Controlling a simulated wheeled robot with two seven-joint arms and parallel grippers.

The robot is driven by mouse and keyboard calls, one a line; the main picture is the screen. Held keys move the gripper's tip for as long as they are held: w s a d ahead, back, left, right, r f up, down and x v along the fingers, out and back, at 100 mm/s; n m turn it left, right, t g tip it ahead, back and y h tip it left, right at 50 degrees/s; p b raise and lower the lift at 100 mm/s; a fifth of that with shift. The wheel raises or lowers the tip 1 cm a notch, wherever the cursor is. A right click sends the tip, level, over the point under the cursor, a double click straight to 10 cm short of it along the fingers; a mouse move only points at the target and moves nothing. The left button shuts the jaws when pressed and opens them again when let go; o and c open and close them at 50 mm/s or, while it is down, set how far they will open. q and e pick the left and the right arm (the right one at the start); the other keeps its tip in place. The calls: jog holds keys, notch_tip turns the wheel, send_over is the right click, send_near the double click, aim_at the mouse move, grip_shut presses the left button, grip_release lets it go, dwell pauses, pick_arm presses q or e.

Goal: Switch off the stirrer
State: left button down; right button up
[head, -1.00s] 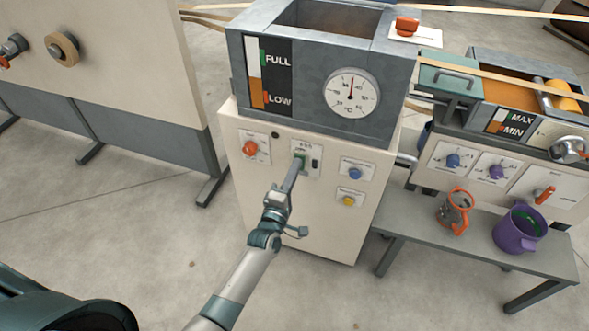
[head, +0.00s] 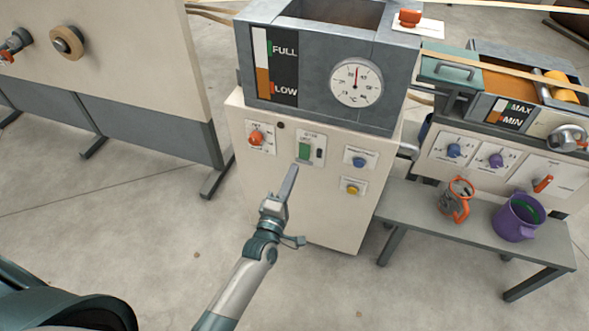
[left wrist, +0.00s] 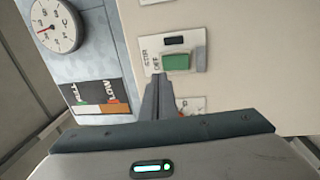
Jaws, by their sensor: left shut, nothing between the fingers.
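The stirrer switch is a green rocker (head: 304,151) on a white plate on the cream cabinet front. A small dark window (head: 320,155) sits to its right and looks unlit. The green rocker also shows in the left wrist view (left wrist: 176,62), with small lettering beside it that seems to include "OFF". My left gripper (head: 292,170) is shut and empty, its fingertips just below the switch plate in the head view and apart from the rocker. In the left wrist view its fingers (left wrist: 160,84) point toward the plate's edge. My right gripper is not in view.
An orange-red knob (head: 256,138), a blue button (head: 359,162) and a yellow button (head: 352,188) surround the switch. Above is a grey tank with a dial (head: 356,82). A bench (head: 410,202) at right holds an orange-handled jug (head: 455,201) and a purple jug (head: 516,217).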

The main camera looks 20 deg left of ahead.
pick_arm(q)
jog(key=s, duration=0.6)
jog(key=shift+a+r, duration=0.15)
jog(key=shift+r, duration=0.25)
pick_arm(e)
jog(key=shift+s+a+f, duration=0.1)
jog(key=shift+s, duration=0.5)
pick_arm(q)
jog(key=shift+s, duration=0.1)
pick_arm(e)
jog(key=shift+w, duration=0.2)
pick_arm(q)
jog(key=shift+f, duration=0.15)
